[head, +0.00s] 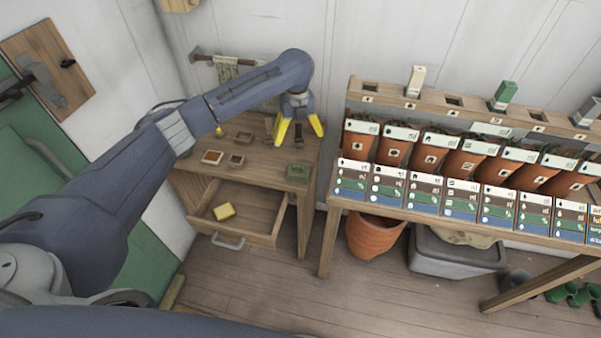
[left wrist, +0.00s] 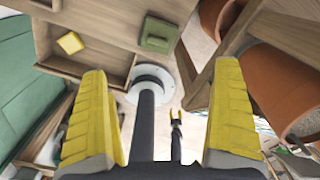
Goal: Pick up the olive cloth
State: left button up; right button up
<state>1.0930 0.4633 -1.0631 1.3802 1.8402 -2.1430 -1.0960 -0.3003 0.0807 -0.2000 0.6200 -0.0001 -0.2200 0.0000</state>
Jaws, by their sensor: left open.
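The olive cloth (head: 297,172) is a small folded green pad, lying flat on the right front part of the wooden side table. It also shows in the left wrist view (left wrist: 158,36), near the table edge, ahead of the fingers. My left gripper (head: 299,131) has yellow fingers spread apart with nothing between them. It hangs above the table, higher than the cloth and apart from it. In the left wrist view my left gripper (left wrist: 162,72) frames the view with its two fingers.
The side table (head: 262,158) has an open drawer (head: 238,236) holding a yellow block (head: 223,211). Small trays (head: 212,157) lie left of the cloth. A bench (head: 420,213) with pots and cards stands close on the right. A terracotta pot (head: 372,238) sits below it.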

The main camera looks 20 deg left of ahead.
aim_at(298, 167)
pick_arm(q)
notch_tip(298, 167, down, 18)
jog(key=m, duration=0.5)
jog(key=shift+s+a+r, duration=0.1)
jog(key=shift+s+r, duration=0.05)
jog(key=shift+r, duration=0.1)
dwell(0.6)
jog(key=shift+c, duration=0.4)
jog(key=c, duration=1.2)
jog(key=shift+r, duration=0.1)
